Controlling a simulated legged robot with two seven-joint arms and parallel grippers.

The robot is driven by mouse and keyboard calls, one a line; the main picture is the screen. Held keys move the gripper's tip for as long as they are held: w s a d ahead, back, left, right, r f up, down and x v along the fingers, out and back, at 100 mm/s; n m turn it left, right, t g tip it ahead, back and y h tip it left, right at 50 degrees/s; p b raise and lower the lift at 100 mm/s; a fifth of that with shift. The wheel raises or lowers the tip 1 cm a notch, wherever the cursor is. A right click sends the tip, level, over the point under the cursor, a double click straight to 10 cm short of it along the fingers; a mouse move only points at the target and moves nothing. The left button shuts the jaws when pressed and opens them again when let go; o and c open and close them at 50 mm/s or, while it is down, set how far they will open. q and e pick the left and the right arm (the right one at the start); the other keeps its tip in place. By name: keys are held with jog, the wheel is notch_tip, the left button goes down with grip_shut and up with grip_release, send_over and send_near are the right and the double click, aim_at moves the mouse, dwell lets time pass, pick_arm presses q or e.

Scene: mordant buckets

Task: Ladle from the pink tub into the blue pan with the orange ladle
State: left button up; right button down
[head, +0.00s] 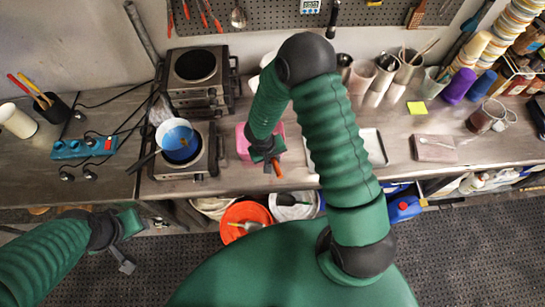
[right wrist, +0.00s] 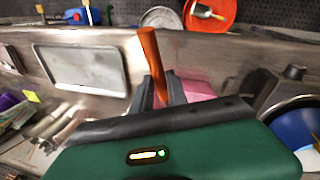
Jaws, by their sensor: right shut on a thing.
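The pink tub (head: 243,142) stands on the bench, partly hidden behind my right arm. My right gripper (head: 271,162) is in front of it, shut on the orange ladle (head: 279,169). In the right wrist view the ladle's orange handle (right wrist: 151,58) sticks up between the fingers (right wrist: 160,92), and the pink tub (right wrist: 198,84) shows behind them. The ladle's bowl is hidden. The blue pan (head: 182,150) sits on the front hotplate, left of the tub; it also shows in the right wrist view (right wrist: 300,128). My left gripper (head: 124,262) hangs in front of the bench, away from these things.
A second hotplate (head: 196,66) stands behind the pan. A metal tray (head: 374,146) lies right of the tub. A blue power strip (head: 84,147) with cables is at left. An orange bucket (head: 245,213) is below the bench's front edge. Cups and pots crowd the back right.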

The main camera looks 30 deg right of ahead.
jog(key=shift+a+r, duration=0.2)
jog(key=shift+r, duration=0.05)
jog(key=t+b, duration=0.1)
jog(key=b, duration=0.2)
jog(key=shift+r, duration=0.35)
jog(key=b, duration=0.1)
jog(key=r+t+b, duration=0.1)
jog(key=shift+a+r+h+b, duration=0.1)
jog(key=shift+a+h+b, duration=0.2)
jog(key=shift+b, duration=0.1)
pick_arm(q)
jog(key=f, duration=0.2)
jog(key=a+f, duration=0.1)
jog(key=f, duration=0.2)
jog(key=shift+f, duration=0.2)
jog(key=shift+d, duration=0.2)
pick_arm(e)
jog(key=shift+d, duration=0.25)
pick_arm(q)
jog(key=shift+a, duration=0.1)
pick_arm(e)
jog(key=shift+a, duration=0.1)
